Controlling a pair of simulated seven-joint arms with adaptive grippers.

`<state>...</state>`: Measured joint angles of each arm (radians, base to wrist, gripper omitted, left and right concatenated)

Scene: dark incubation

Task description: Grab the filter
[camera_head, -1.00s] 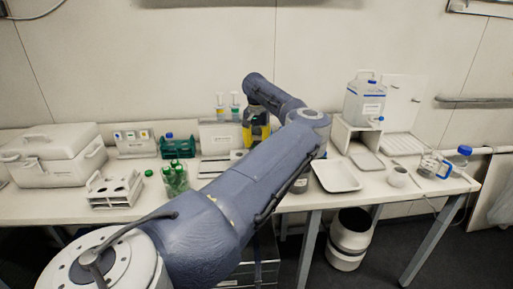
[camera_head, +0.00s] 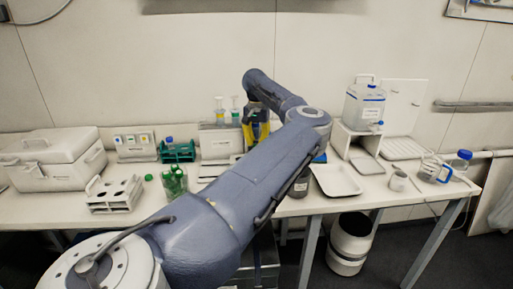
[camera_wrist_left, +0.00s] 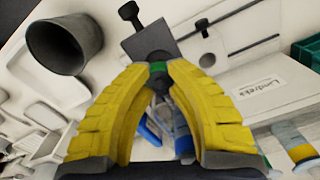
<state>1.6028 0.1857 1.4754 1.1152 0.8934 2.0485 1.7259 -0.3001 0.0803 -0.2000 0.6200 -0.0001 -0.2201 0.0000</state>
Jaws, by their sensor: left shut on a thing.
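My left gripper (camera_head: 257,127) has yellow fingers and is over the table near its back, partly behind my own arm. In the left wrist view its fingertips (camera_wrist_left: 158,70) meet around a small green piece (camera_wrist_left: 157,67), so it is shut on it. A dark round part and a grey square plate (camera_wrist_left: 150,44) show just beyond the fingertips; I cannot tell whether they are joined to the green piece. I cannot tell for sure whether the green piece is the filter. My right gripper is not in view.
A white tray (camera_head: 334,181), a beaker (camera_head: 434,170) and a water canister (camera_head: 365,105) stand right of my arm. A green rack (camera_head: 178,151), green-capped tubes (camera_head: 174,182) and a white case (camera_head: 52,157) stand left. A bin (camera_head: 350,243) is below the table.

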